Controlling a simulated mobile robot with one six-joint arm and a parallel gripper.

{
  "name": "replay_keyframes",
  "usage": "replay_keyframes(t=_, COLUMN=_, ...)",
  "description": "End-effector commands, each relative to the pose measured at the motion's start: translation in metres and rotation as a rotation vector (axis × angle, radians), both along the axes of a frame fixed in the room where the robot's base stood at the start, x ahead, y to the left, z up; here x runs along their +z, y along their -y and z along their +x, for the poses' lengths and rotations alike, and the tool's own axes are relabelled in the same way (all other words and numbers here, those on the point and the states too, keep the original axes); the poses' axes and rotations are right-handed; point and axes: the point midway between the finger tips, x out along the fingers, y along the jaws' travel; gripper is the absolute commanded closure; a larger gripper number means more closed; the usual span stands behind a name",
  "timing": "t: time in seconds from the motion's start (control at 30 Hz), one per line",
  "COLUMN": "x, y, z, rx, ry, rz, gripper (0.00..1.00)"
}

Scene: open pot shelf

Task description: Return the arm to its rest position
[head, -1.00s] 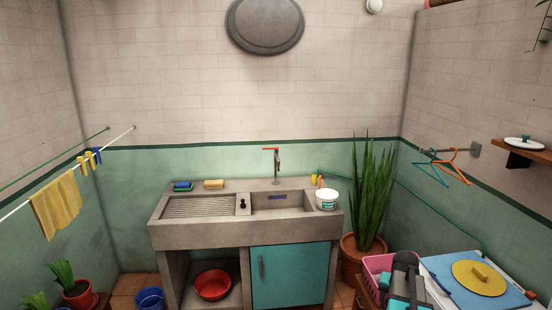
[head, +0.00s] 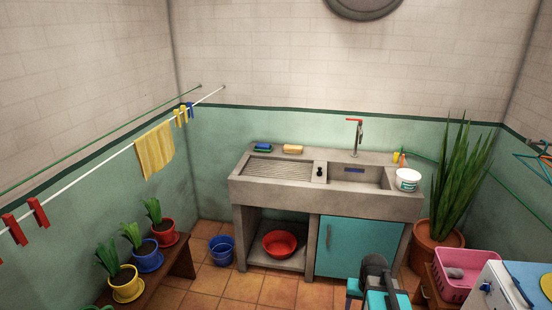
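Part of my arm (head: 376,272), dark grey with teal pieces, rises into the head view at the bottom edge, right of centre. It shows in front of the teal cabinet door of the sink unit. The rest of the arm is cut off by the frame edge. I make out no fingers of my gripper, and nothing held shows.
A concrete sink unit (head: 258,190) stands against the back wall. A white tub (head: 407,180) is on its right end. A pink basket (head: 452,287) and a white appliance (head: 495,280) are at lower right. A plant bench (head: 178,268) stands left. Tiled floor (head: 240,288) is clear in front.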

Motion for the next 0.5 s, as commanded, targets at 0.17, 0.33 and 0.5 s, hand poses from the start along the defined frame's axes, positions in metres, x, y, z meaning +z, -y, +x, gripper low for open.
replay_keyframes(t=0.17, x=-0.012, y=-0.054, z=-0.012, rx=0.107, ry=-0.027, rz=0.01, gripper=0.36)
replay_keyframes(t=0.33, x=-0.02, y=-0.089, z=-0.022, rx=0.182, ry=-0.046, rz=0.016, gripper=0.36)
replay_keyframes(t=0.5, x=-0.025, y=-0.114, z=-0.031, rx=0.238, ry=-0.06, rz=0.02, gripper=0.36)
